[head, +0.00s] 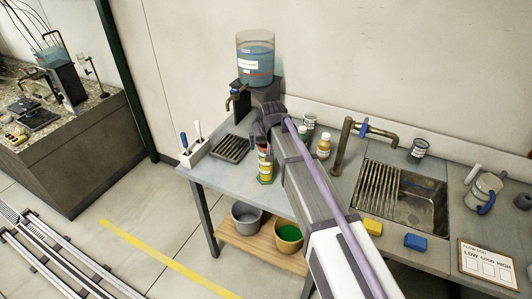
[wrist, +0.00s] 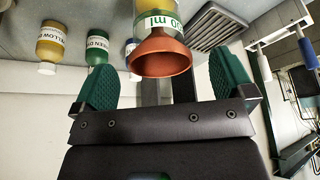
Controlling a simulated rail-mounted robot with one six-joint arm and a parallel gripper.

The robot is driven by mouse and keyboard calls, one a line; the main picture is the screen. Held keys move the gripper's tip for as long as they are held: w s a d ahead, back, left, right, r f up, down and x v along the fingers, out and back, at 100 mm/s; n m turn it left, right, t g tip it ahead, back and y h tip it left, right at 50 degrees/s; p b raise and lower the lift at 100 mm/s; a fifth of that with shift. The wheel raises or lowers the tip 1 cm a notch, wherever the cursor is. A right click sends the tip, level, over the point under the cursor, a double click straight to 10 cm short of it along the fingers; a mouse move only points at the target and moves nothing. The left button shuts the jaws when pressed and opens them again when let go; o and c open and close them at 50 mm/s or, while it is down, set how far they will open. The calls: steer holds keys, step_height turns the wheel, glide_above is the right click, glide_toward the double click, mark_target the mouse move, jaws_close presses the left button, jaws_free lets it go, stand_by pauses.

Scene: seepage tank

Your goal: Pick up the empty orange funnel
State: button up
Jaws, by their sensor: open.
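The orange funnel (wrist: 160,54) is in the wrist view, just beyond my fingertips, wide rim toward me. It sits against a clear vessel with a white "ml" label (wrist: 162,20); how deep its stem goes is hidden. My gripper (wrist: 166,62) is open, its two green ribbed fingers spread on either side of the funnel in the picture. I see no contact between them. In the head view my dark gripper (head: 268,118) is over the left part of the bench, in front of the water tank's stand. I cannot make out the funnel for certain there.
Dye bottles, yellow (wrist: 52,45) and green (wrist: 95,47), stand close by. A ribbed dark tray (head: 231,148) and a brush caddy (head: 195,151) lie left on the bench (head: 213,173). The water tank (head: 255,62) stands behind; the sink (head: 408,207) is right.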

mark_target(266, 146)
steer(key=b+x, duration=0.4)
steer(key=x, duration=0.1)
steer(key=shift+w+f, duration=0.1)
steer(key=shift+w, duration=0.2)
steer(key=shift+r, duration=0.25)
steer(key=shift+c, duration=0.2)
steer(key=c, duration=0.9)
steer(key=shift+c, duration=0.2)
